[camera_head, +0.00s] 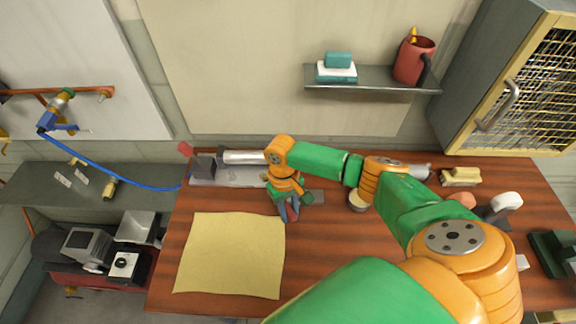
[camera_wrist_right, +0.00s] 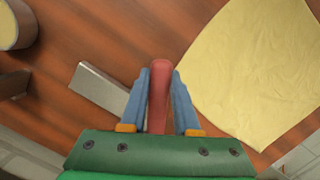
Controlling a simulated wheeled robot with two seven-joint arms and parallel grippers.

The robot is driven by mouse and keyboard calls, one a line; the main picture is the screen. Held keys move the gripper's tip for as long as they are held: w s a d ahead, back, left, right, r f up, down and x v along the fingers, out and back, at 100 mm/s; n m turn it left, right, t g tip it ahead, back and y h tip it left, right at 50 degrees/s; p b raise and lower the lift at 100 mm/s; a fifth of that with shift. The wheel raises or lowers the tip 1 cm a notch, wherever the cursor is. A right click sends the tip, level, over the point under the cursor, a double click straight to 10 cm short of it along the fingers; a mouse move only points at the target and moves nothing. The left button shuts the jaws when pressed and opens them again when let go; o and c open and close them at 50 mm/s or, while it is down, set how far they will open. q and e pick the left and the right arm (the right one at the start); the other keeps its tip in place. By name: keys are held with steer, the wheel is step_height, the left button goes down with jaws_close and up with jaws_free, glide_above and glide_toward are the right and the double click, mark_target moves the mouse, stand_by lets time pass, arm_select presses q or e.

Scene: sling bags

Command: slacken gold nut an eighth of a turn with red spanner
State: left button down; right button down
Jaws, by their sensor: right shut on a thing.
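My right gripper (camera_head: 289,211) is low over the wooden workbench, just right of the yellow cloth. In the right wrist view its blue fingers (camera_wrist_right: 159,95) are shut on a red bar (camera_wrist_right: 159,80), which looks like the red spanner's handle. The spanner's jaw end cannot be made out. I cannot pick out the gold nut for certain; a small brass-coloured fitting (camera_head: 110,188) lies on the grey side shelf, and another brass part (camera_head: 62,98) sits on the pipe above the blue hose. My left gripper is not in view.
The yellow cloth (camera_head: 230,255) lies flat on the workbench (camera_head: 300,290). A grey vise-like block (camera_head: 203,168) stands at the bench's back left. A grey metal bar (camera_wrist_right: 100,85) lies beside the gripper. My right arm covers the bench's middle.

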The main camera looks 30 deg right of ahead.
steer(key=shift+a+m, duration=0.3)
steer(key=shift+a, duration=0.05)
steer(key=shift+w+r, duration=0.15)
steer(key=shift+r, duration=0.65)
steer(key=shift+w+r, duration=0.15)
steer(key=shift+r, duration=0.6)
steer(key=shift+s+r, duration=0.15)
steer(key=shift+r, duration=0.6)
steer(key=shift+s+r, duration=0.15)
steer(key=shift+r, duration=0.6)
